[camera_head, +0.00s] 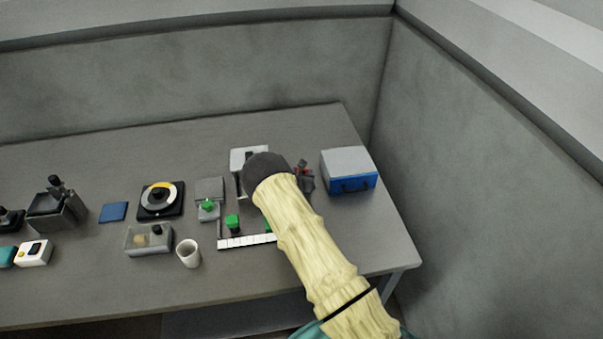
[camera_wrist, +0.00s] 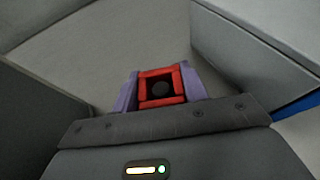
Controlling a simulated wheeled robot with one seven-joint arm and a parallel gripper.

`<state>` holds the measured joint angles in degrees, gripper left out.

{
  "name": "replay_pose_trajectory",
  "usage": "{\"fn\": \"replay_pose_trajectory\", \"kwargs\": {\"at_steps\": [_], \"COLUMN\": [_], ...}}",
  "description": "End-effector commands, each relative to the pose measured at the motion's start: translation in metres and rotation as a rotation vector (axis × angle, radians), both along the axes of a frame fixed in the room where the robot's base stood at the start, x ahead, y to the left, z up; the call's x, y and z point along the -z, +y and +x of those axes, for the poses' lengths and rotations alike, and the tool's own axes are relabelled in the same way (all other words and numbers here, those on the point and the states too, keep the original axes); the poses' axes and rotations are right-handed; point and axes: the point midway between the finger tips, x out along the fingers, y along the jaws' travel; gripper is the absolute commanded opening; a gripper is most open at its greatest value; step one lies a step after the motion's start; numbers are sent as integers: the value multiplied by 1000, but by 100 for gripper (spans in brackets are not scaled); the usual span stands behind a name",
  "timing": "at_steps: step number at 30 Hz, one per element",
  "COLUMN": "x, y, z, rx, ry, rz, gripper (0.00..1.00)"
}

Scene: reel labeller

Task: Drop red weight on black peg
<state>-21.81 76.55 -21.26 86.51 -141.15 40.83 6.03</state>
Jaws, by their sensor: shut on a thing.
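In the wrist view, the red weight (camera_wrist: 163,101) is a square red ring with an open middle. My gripper (camera_wrist: 161,87) is shut on it, with one purple finger on each side. A dark round shape, perhaps the top of the black peg (camera_wrist: 160,89), shows through the ring's hole. I cannot tell whether the ring is around it or above it. In the head view, my arm covers most of this spot, and small red and dark parts show just right of my wrist.
A blue box with a grey top (camera_head: 348,170) stands close on the right. A pale block (camera_head: 248,158) stands on the left.

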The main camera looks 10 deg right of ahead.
Motion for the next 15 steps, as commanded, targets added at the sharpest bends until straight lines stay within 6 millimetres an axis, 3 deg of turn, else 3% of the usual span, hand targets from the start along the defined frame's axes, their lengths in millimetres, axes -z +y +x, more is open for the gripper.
{"fn": "replay_pose_trajectory", "kwargs": {"at_steps": [1,4,15], "x": [2,1,-2], "y": [0,0,0], "z": [0,0,0], "rx": [0,0,0], "ry": [0,0,0], "rz": [0,0,0], "gripper": [46,65,65]}}
